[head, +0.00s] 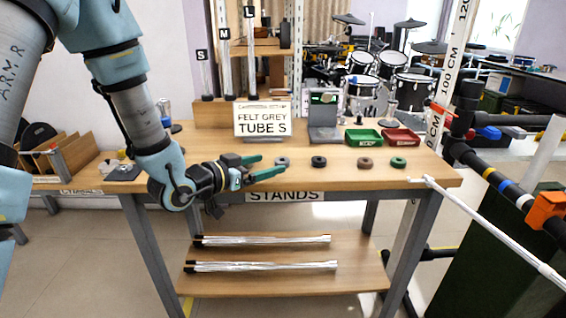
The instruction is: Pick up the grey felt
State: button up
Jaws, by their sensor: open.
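The grey felt (282,161) is a small round pad with a dark middle, lying on the wooden table top at the left end of a row of similar pads. My gripper (273,164) reaches in from the left, low over the table's front part, with its two green fingers apart and pointing right. The grey felt shows just at the fingertips, with nothing held between the fingers. I cannot tell whether the lower finger touches it or only stands in front of it. A white sign (262,119) behind reads "FELT GREY TUBE S".
A black pad (319,162), a brown pad (365,163) and a green pad (398,162) lie rightward in the row. A green tray (364,137), a red tray (401,140) and a grey device (323,117) stand behind. Labelled tubes (225,60) rise at the back.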

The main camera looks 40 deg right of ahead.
aim_at(285, 158)
jog(key=x, duration=0.5)
jog(key=shift+f+p, duration=0.1)
jog(key=shift+p, duration=0.3)
jog(key=shift+w, duration=0.1)
grip_shut()
dwell(0.4)
